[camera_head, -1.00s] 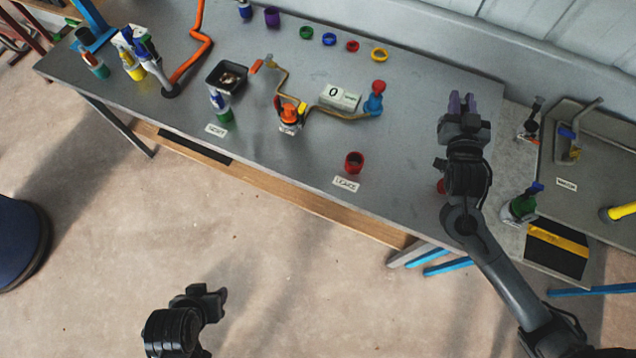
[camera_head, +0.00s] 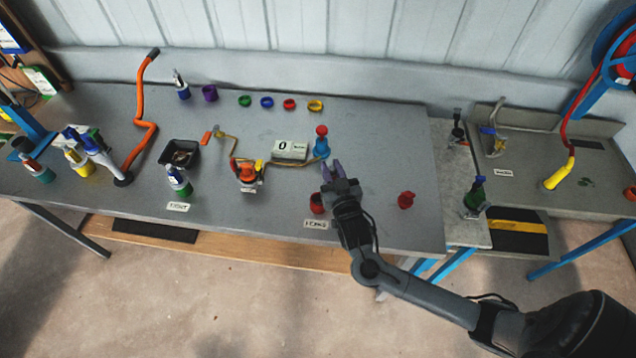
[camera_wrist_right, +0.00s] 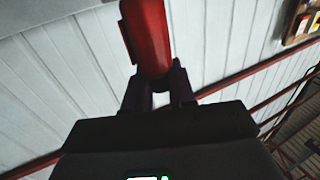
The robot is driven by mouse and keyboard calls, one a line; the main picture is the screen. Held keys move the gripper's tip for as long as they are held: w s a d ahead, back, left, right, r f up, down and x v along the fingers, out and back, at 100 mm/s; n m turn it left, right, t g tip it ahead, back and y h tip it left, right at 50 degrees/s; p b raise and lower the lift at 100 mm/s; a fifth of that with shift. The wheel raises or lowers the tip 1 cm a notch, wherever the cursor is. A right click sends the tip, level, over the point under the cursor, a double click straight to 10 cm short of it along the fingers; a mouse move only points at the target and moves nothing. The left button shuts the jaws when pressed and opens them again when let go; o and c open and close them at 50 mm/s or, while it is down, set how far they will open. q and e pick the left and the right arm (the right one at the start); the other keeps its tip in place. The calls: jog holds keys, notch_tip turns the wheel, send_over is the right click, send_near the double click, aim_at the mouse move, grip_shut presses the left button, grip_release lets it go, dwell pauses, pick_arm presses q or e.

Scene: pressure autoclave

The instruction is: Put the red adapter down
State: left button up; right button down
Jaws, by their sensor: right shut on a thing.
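My right gripper (camera_head: 332,172) is over the bench, beside the blue fitting with a red top (camera_head: 321,145). Its fingers point toward the back wall. In the right wrist view, the red adapter (camera_wrist_right: 147,38) stands up from between the fingertips (camera_wrist_right: 158,88); the gripper is shut on it. The upper part of the adapter runs out of that picture. In the head view I cannot make the adapter out at the fingers. My left gripper is not in view.
A red cup (camera_head: 317,203) stands left of my right wrist, behind a label (camera_head: 316,224). Another red piece (camera_head: 406,200) sits to the right on the bench. A number display (camera_head: 291,150) and coloured rings (camera_head: 289,104) are farther back. Bare bench (camera_head: 385,150) lies right of the gripper.

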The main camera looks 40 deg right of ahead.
notch_tip(320, 180, down, 6)
jog(key=w+a, duration=0.2)
jog(key=shift+w+a, duration=0.15)
jog(key=shift+w, duration=0.15)
jog(key=shift+f+b, duration=0.45)
jog(key=c, duration=0.9)
grip_release()
jog(key=shift+c, duration=0.2)
